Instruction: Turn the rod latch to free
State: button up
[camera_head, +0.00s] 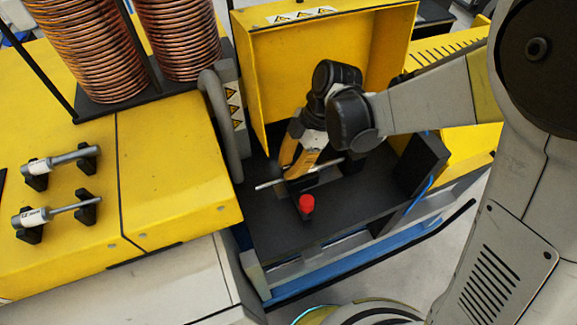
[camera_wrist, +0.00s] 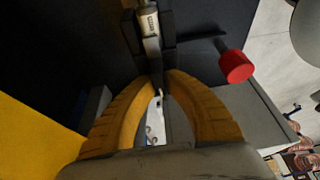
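A thin silver rod (camera_head: 268,184) lies across the black bed of the machine, sloping up to the right. In the wrist view, a grey cylinder with a white label (camera_wrist: 149,22) sits in a black holder, in line with my fingers. A red knob (camera_head: 307,203) stands in front of the rod; in the wrist view the red knob (camera_wrist: 236,66) is right of my fingers on a dark stem. My gripper (camera_head: 306,164) is over the rod, its yellow fingers pointing down. In the wrist view its fingertips (camera_wrist: 158,80) are close together; whether they clamp the rod is unclear.
A raised yellow cover (camera_head: 335,52) stands behind the bed. A grey curved handle (camera_head: 220,125) is at its left. Two tools (camera_head: 62,158) (camera_head: 58,211) rest on black stands on the yellow top. Copper coils (camera_head: 85,50) stand at the back left. A black block (camera_head: 422,163) is at right.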

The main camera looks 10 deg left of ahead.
grip_shut()
jog(key=shift+m, duration=0.5)
jog(key=m+t, duration=0.1)
jog(key=m, duration=0.1)
jog(key=shift+m+b, duration=0.4)
jog(key=m+t, duration=0.2)
jog(key=m, duration=0.3)
jog(key=shift+w+b, duration=0.2)
jog(key=shift+b, duration=0.1)
jog(key=m+t, duration=0.2)
jog(key=m, duration=0.3)
jog(key=shift+w, duration=0.15)
jog(key=m, duration=0.2)
jog(key=m+t+h, duration=0.1)
jog(key=m, duration=0.1)
jog(key=shift+w+d+h+b, duration=0.1)
jog(key=shift+h+b, duration=0.2)
jog(key=shift+b, duration=0.1)
